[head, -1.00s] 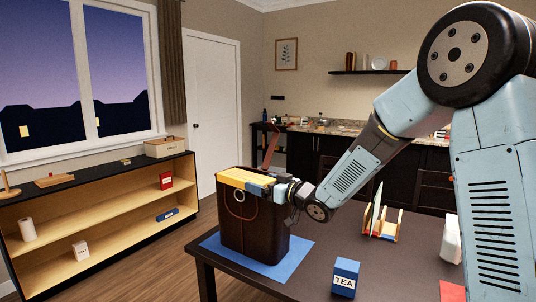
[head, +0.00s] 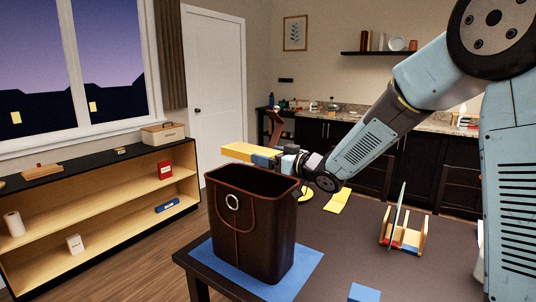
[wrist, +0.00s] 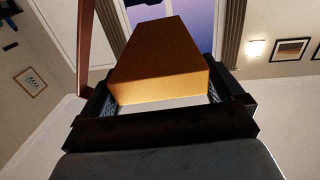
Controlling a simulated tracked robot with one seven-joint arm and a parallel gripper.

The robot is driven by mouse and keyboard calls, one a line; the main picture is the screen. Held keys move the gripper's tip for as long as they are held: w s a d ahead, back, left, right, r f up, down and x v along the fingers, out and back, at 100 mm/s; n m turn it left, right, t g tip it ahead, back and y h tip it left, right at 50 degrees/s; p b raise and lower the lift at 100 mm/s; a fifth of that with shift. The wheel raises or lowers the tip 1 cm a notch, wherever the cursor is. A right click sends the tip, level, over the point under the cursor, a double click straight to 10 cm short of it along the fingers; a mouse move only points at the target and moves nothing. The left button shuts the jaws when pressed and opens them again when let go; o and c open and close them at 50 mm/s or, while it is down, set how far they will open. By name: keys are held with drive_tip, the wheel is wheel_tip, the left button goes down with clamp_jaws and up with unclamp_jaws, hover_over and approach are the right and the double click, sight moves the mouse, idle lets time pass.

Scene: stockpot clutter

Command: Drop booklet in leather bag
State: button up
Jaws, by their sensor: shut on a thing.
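The leather bag (head: 265,225) is dark brown, tall and open-topped, with a round clasp. It stands upright on a blue mat (head: 303,268) at the table's near left corner. My gripper (head: 263,160) is shut on a yellow booklet (head: 238,151), a thick flat slab. The booklet is level, behind and above the bag's far rim as seen in the head view, and looks clear of it. In the wrist view the booklet (wrist: 160,60) sticks out between both fingers. The bag's opening shows dark; its bottom is hidden.
On the table are a wooden rack (head: 403,235) with upright flat things, a yellow item (head: 338,200), and a blue box (head: 364,293) at the near edge. A low shelf (head: 100,205) stands left. The table around the rack is partly clear.

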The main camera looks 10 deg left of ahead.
drive_tip(key=shift+s+a+f, duration=0.15)
drive_tip(key=shift+a+f, duration=0.05)
drive_tip(key=shift+f, duration=1.2)
drive_tip(key=shift+s+a+f, duration=0.1)
drive_tip(key=shift+a+f, duration=0.05)
drive_tip(key=shift+f, duration=1.25)
drive_tip(key=o, duration=0.8)
drive_tip(key=shift+r, duration=3)
